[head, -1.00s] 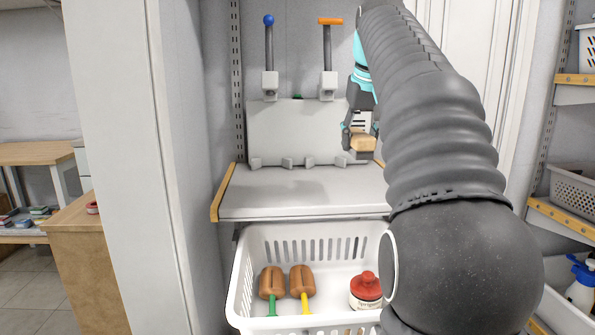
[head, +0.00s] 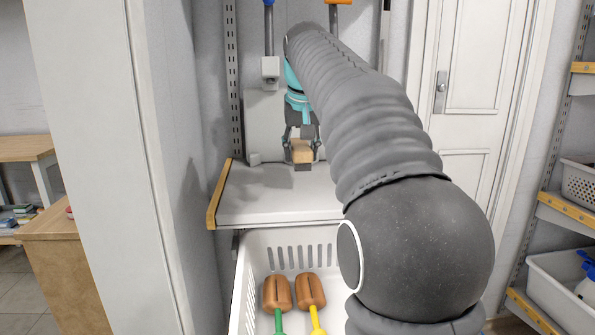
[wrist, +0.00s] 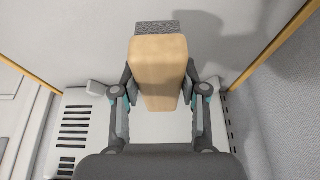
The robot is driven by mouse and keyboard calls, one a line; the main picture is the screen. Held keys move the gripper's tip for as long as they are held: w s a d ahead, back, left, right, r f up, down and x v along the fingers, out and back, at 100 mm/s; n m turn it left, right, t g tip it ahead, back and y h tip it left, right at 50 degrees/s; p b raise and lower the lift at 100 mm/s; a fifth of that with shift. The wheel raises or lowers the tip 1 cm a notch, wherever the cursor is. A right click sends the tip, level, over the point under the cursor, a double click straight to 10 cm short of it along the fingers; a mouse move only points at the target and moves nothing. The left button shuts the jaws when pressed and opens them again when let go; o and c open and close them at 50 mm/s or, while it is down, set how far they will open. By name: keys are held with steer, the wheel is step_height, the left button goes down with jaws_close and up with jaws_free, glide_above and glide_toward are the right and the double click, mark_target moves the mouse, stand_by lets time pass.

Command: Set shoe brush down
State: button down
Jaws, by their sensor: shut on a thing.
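The shoe brush (head: 302,150) has a pale wooden block and dark grey bristles. My gripper (head: 301,133) is shut on its wooden block and holds it above the grey shelf (head: 275,207), bristles downward. In the wrist view the brush (wrist: 158,70) sits between the two fingers of my gripper (wrist: 158,95), with the bristles showing past the block's far end. The bristles look close to the shelf; I cannot tell whether they touch it. My arm hides the right part of the shelf.
A white basket (head: 290,240) below the shelf holds two brown-headed tools (head: 277,293) with green and yellow handles. A grey upright panel (head: 262,125) stands at the shelf's back. The shelf's front left is clear. Side shelving (head: 570,215) stands at right.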

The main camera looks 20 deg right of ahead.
mark_target(296, 185)
steer(key=shift+w+a+f, duration=0.35)
steer(key=shift+a, duration=0.05)
steer(key=shift+f+b, duration=0.5)
steer(key=shift+f, duration=1.45)
steer(key=shift+f, duration=0.15)
steer(key=c, duration=0.6)
jaws_free()
